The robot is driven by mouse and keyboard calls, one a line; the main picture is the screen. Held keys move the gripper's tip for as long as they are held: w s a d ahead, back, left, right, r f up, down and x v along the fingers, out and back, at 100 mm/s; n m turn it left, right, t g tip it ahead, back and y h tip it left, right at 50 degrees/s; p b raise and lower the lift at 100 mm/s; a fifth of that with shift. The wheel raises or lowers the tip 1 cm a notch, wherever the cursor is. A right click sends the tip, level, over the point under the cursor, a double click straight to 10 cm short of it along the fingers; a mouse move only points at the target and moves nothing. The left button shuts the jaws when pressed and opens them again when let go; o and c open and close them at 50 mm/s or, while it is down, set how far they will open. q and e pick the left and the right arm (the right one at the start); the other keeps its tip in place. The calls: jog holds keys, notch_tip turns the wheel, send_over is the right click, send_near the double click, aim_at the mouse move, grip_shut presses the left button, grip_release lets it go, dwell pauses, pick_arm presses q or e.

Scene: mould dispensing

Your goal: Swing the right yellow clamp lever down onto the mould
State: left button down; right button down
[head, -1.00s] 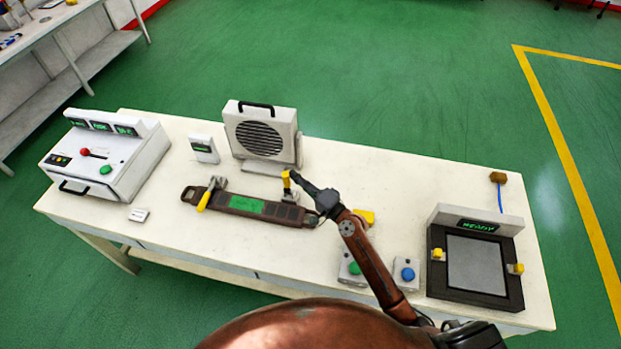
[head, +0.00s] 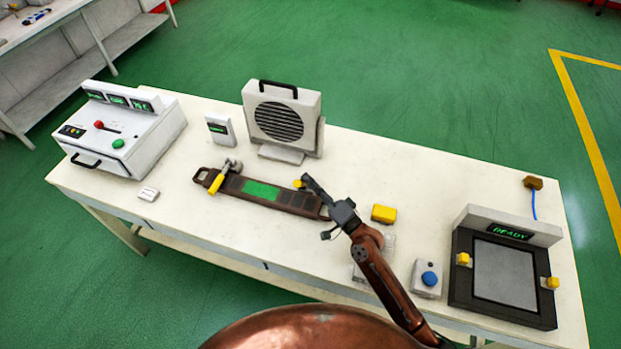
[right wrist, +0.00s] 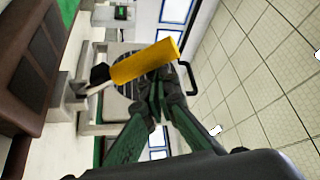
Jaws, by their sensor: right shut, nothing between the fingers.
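The mould (head: 292,199) is a long dark brown bar with a green panel, lying on the white table. Its left yellow clamp lever (head: 216,184) lies low across the left end. The right yellow clamp lever (head: 299,183) shows only as a small yellow end beside my right gripper (head: 309,182), which hides the rest. In the right wrist view this lever (right wrist: 145,62) lies slantwise across the tips of my right gripper (right wrist: 154,98). The right gripper's fingers are together with nothing between them; I cannot tell whether they touch the lever. My left gripper is out of view.
A fan unit (head: 283,120) stands behind the mould. A yellow block (head: 383,213) and a blue-button box (head: 429,278) are right of my arm. A press (head: 459,285) stands at the right end, a control box (head: 158,140) at the left. The table's front left is mostly clear.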

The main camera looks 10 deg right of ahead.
dwell(0.4)
notch_tip(320, 180, up, 10)
dwell(0.6)
jog(key=shift+s+r, duration=0.1)
